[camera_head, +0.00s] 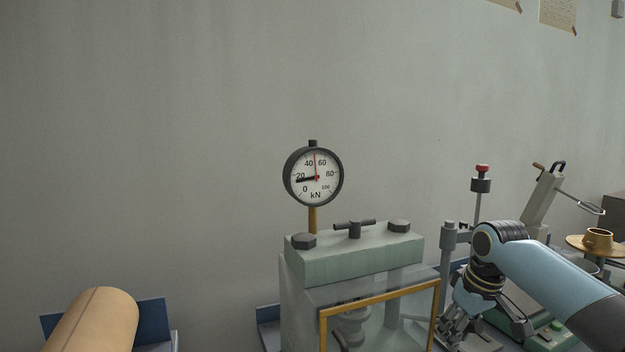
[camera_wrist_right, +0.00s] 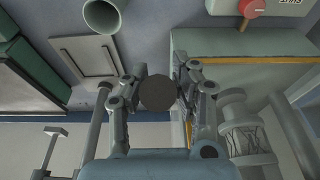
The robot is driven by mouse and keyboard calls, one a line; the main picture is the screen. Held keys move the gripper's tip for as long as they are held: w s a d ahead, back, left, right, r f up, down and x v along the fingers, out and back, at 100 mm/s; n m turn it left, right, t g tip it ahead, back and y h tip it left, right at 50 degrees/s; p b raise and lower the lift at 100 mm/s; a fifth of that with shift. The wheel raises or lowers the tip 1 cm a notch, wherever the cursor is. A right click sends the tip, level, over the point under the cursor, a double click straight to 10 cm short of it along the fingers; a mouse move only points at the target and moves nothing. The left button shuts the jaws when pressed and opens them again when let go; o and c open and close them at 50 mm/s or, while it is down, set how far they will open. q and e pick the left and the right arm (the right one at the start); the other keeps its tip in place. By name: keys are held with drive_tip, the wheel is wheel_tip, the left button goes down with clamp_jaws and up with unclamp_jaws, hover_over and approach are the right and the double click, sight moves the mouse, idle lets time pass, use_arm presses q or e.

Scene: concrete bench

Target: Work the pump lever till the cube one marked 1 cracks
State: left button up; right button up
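The press (camera_head: 355,258) stands at the middle bottom of the head view, with a clear guard in a yellow frame (camera_head: 380,297). Its round gauge (camera_head: 313,177) has the black needle just below 20 kN and a red needle near 50. My right gripper (camera_head: 458,328) is low at the press's right side. In the right wrist view its fingers (camera_wrist_right: 160,78) close on both sides of a dark round end, seemingly the pump lever's grip (camera_wrist_right: 157,93). The rest of the lever is hidden. I cannot make out cube one or its mark. My left gripper is out of view.
A tan cylinder (camera_head: 92,325) lies at the lower left by a blue holder (camera_head: 153,322). A red-topped post (camera_head: 481,180), a tilted lever stand (camera_head: 543,203) and a brass-coloured cup (camera_head: 598,238) stand at the right. The wrist view shows a grey tube (camera_wrist_right: 103,15) and a flat plate (camera_wrist_right: 86,60).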

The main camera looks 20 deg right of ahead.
drive_tip(key=v, duration=0.8)
drive_tip(key=shift+s+r, duration=0.1)
drive_tip(key=w+p+v, duration=0.1)
drive_tip(key=p+v, duration=0.5)
drive_tip(key=p, duration=0.3)
drive_tip(key=shift+w+r, duration=0.25)
drive_tip(key=shift+r, duration=0.3)
